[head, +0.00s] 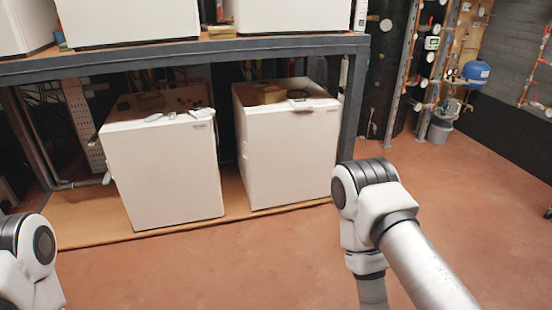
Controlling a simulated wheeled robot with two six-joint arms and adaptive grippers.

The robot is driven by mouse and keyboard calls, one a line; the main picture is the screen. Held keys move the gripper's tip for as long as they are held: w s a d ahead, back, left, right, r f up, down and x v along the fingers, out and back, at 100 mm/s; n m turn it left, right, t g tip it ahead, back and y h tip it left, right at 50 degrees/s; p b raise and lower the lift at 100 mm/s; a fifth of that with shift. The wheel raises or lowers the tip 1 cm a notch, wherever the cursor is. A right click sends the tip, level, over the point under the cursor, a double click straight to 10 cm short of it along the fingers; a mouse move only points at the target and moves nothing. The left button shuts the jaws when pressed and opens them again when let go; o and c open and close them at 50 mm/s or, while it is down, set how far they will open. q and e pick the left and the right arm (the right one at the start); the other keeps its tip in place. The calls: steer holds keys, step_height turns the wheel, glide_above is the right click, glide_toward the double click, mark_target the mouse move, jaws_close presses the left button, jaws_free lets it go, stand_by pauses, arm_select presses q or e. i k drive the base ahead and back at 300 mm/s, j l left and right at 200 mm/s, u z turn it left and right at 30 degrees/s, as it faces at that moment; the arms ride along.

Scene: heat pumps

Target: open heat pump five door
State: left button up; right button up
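Two white heat pumps stand side by side on the lower wooden shelf in the head view. The left one (163,178) has its plain front turned toward me and small pieces lying on its top. The right one (288,155) has a small label near its upper right front edge. No number five can be read on any unit, so I cannot tell which is heat pump five. Their front faces look closed. Both my arms show at the lower left and lower right, apart from the units, but neither gripper is in view.
A dark metal rack beam (190,54) runs above the two units, and more white units (128,20) stand on the upper shelf. The reddish floor (215,270) in front is clear. Pipes, a blue tank (475,72) and a grey bucket (440,129) are at the back right.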

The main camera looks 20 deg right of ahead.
mark_target(292, 154)
steer(key=i+l+z, duration=0.2)
steer(key=i, duration=0.4)
steer(key=i+z, duration=0.2)
steer(key=i, duration=0.4)
steer(key=i+z, duration=0.25)
steer(key=i, duration=0.35)
steer(key=i+j+z, duration=0.2)
steer(key=i, duration=0.4)
steer(key=i+j+z, duration=0.2)
steer(key=i, duration=0.35)
